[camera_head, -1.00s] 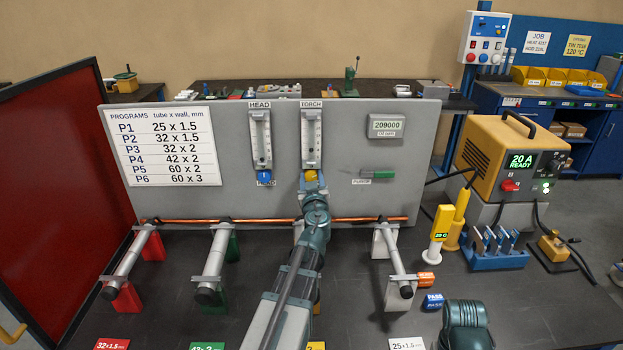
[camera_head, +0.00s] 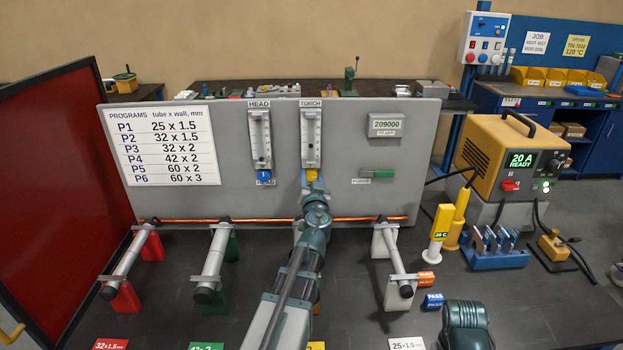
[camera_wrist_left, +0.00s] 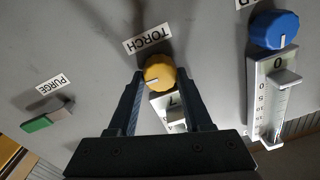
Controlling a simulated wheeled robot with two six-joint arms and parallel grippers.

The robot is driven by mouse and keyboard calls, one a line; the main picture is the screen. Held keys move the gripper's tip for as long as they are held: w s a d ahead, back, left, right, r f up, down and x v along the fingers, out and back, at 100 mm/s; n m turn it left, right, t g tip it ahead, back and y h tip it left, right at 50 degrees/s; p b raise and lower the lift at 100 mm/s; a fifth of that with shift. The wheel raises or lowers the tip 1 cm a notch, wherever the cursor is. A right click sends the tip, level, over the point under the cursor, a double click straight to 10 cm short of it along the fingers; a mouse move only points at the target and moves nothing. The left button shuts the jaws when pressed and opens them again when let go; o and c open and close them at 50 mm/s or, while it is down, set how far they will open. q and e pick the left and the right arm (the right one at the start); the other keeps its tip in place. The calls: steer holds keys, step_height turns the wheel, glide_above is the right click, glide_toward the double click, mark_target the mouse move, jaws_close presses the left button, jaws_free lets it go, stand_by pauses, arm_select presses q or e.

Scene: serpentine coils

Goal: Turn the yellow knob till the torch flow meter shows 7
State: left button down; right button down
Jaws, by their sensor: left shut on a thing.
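The yellow knob (camera_head: 311,175) sits at the foot of the torch flow meter (camera_head: 311,138) on the grey panel. My left gripper (camera_head: 312,184) reaches it from below. In the left wrist view the yellow knob (camera_wrist_left: 159,72) lies between the fingertips of my left gripper (camera_wrist_left: 160,76), which is shut on it. My right gripper is not in view.
The head flow meter (camera_head: 260,138) with its blue knob (camera_head: 264,177) stands left of the torch meter. A green purge switch (camera_head: 383,174) is to the right. A copper tube (camera_head: 250,221) runs below the panel across several grey supports.

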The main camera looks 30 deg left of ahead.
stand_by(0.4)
arm_select(q)
steer(key=shift+c, duration=1.6)
jaws_free()
steer(key=shift+s+d, duration=0.1)
